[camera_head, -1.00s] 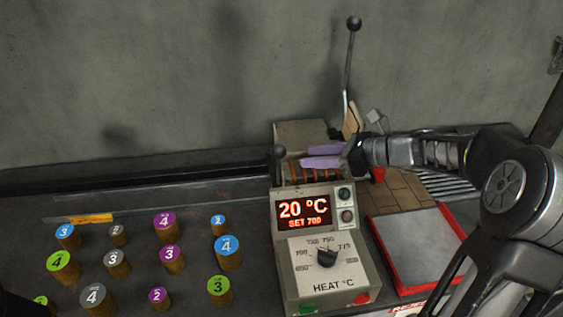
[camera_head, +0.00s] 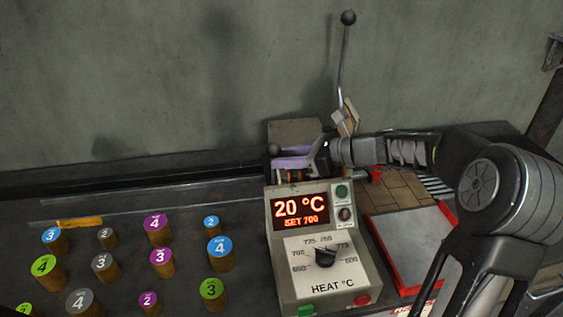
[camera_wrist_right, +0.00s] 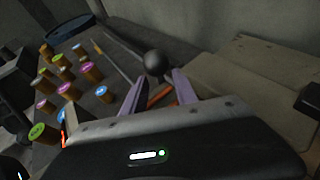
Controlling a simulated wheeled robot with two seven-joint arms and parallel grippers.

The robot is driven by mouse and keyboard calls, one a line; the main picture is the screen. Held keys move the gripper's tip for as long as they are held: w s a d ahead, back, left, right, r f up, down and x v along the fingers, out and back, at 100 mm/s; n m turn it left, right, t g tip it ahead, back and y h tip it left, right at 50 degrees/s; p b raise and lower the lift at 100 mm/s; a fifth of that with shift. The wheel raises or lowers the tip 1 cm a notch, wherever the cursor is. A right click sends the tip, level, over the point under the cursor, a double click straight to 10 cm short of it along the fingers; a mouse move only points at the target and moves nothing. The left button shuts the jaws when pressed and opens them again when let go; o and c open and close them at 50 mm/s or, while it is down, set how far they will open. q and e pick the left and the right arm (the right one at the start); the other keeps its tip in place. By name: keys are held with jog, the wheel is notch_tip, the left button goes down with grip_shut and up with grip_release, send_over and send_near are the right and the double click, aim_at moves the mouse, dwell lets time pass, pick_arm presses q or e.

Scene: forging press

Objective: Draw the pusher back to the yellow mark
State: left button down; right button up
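The pusher's dark round knob (camera_head: 274,150) stands at the left end of the orange coil, behind the heat control box. In the right wrist view the knob (camera_wrist_right: 155,63) shows at the tips of my two purple fingers, with one finger on each side. My right gripper (camera_head: 285,158) reaches in from the right at knob height. Its fingers are spread, and I cannot tell whether either touches the knob. The yellow mark (camera_head: 79,222) lies on the bench rail to the far left. My left gripper is not in view.
The heat control box (camera_head: 322,250) reads 20 °C, set 700. Several numbered cylinders (camera_head: 162,262) stand on the bench at left. A red-rimmed tray (camera_head: 370,232) lies at right. A tall lever (camera_head: 342,65) rises behind my right arm. The rail strip toward the mark looks clear.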

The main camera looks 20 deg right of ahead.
jog(key=shift+w+a+f, duration=0.25)
jog(key=shift+w+a, duration=0.2)
jog(key=shift+w, duration=0.05)
jog(key=c, duration=0.7)
jog(key=shift+r, duration=0.1)
grip_shut()
jog(key=shift+r, duration=0.2)
